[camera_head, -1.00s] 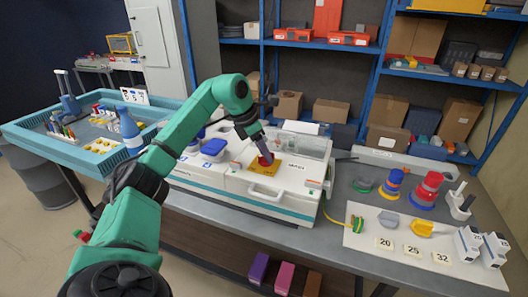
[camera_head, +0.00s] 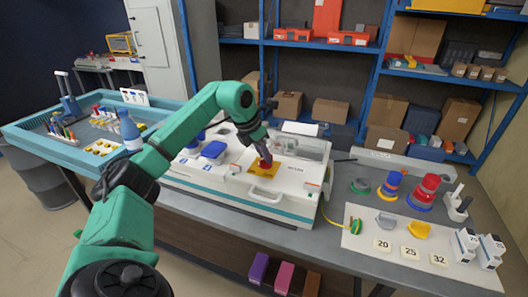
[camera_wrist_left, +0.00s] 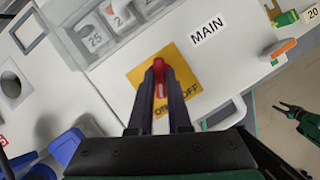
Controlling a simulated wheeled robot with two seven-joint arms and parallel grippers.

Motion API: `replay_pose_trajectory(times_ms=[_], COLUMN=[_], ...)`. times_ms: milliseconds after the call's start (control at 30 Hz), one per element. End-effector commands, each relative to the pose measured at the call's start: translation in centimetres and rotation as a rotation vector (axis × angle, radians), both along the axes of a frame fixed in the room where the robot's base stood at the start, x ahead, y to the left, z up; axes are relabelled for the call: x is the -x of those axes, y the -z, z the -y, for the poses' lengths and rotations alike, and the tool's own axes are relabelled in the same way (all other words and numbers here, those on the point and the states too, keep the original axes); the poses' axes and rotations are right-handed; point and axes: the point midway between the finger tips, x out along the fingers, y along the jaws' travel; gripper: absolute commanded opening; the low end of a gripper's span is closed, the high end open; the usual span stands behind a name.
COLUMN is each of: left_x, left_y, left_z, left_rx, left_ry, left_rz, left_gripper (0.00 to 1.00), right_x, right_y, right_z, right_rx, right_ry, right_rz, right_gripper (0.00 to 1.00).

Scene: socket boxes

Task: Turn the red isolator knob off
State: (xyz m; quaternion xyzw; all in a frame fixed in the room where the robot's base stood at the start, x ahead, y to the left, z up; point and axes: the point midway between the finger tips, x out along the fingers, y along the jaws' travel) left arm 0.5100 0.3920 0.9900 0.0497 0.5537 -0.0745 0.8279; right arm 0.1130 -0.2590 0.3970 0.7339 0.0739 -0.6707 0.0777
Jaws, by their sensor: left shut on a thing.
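The red isolator knob (camera_wrist_left: 158,66) sits on a yellow plate (camera_wrist_left: 184,68) marked ON and OFF, next to a MAIN label. My left gripper (camera_wrist_left: 159,72) is shut on the knob, one dark finger on each side. A pale mark shows between the fingers, toward the ON word; the fingers partly hide the knob and the lettering. In the head view the left gripper (camera_head: 264,155) reaches down to the red knob (camera_head: 265,163) on top of the white box (camera_head: 240,196). My right gripper (camera_wrist_left: 284,107) shows at the right of the wrist view, fingers apart and empty, away from the box.
Blue sockets (camera_head: 214,150) stand on the box left of the knob. A clear-lidded compartment (camera_head: 300,145) lies behind it. The box has a white front handle (camera_head: 265,196).

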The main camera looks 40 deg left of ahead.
Motion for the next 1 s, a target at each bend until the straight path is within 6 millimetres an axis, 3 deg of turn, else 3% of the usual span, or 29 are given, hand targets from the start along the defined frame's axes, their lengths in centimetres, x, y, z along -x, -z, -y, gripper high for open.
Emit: replay_pose_trajectory(times_ms=[500,1000], left_x=[-0.1,-0.3], left_y=[-0.5,-0.3], left_z=[0.3,0.6], left_rx=[-0.002,0.000], left_ry=[-0.485,-0.957], left_rz=[0.003,0.003], left_gripper=[0.00,0.00], right_x=[0.0,-0.1], right_y=[-3.7,-5.6], right_z=[0.1,0.1], right_rx=[0.001,0.001], right_ry=[0.000,0.000], right_rz=[0.001,0.001], right_gripper=[0.50,0.50])
